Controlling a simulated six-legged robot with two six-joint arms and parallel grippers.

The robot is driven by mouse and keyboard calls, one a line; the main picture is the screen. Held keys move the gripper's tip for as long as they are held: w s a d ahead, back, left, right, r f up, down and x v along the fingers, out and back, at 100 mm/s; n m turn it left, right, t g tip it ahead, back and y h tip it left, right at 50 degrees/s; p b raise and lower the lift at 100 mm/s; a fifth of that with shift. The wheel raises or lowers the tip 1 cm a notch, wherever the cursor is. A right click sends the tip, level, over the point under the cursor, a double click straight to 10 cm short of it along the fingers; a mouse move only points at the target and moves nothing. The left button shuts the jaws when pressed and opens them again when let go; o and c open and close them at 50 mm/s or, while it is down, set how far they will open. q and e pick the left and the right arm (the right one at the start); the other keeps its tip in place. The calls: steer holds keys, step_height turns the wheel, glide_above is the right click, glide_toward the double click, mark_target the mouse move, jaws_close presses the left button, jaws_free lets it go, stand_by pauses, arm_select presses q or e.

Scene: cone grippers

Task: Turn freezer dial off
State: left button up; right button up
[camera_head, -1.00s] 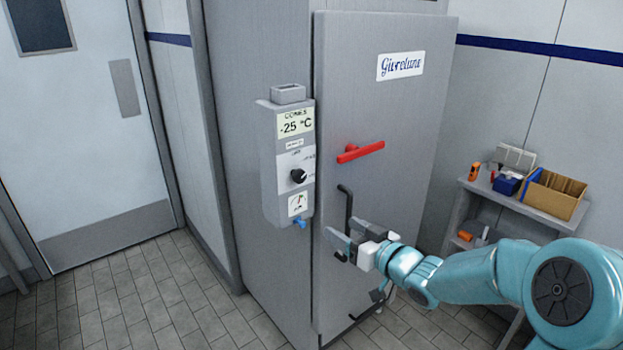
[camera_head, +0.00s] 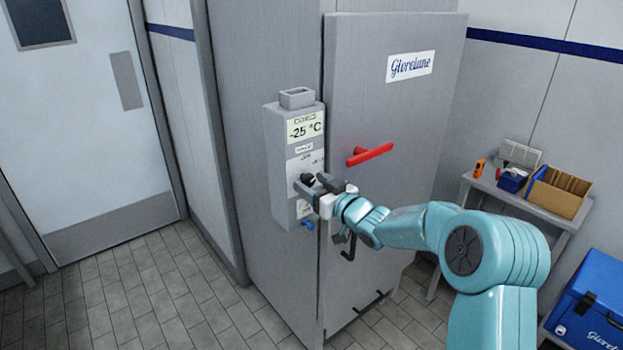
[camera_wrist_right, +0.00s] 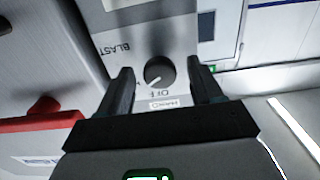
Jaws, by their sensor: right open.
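In the head view the dial (camera_head: 307,179) is partly hidden by my right gripper (camera_head: 312,189). The dial sits on the grey control box (camera_head: 283,150) that shows -25 °C. In the wrist view my right gripper (camera_wrist_right: 160,88) is open, with one finger on each side of the dial and gaps visible between fingers and knob. My left gripper is not in view.
The freezer door (camera_head: 390,120) with a red handle (camera_head: 369,154) stands right of the box. A side table (camera_head: 520,204) with small bins and a blue cooler (camera_head: 596,310) stand at the right. The tiled floor at left is clear.

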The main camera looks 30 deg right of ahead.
steer(key=shift+w+d, duration=0.1)
steer(key=shift+w, duration=0.25)
steer(key=c, duration=1.1)
steer(key=shift+o, duration=0.2)
steer(key=shift+f+n+b, duration=0.2)
steer(key=shift+n+b, duration=0.1)
steer(key=shift+b, duration=0.35)
steer(key=n+b, duration=0.5)
steer(key=b, duration=0.2)
steer(key=shift+f+n, duration=0.1)
steer(key=shift+n, duration=0.2)
steer(key=shift+n+b, duration=0.9)
steer(key=shift+n, duration=0.3)
steer(key=shift+r+n+b, duration=0.25)
steer(key=shift+n+b, duration=0.6)
steer(key=shift+n, duration=0.95)
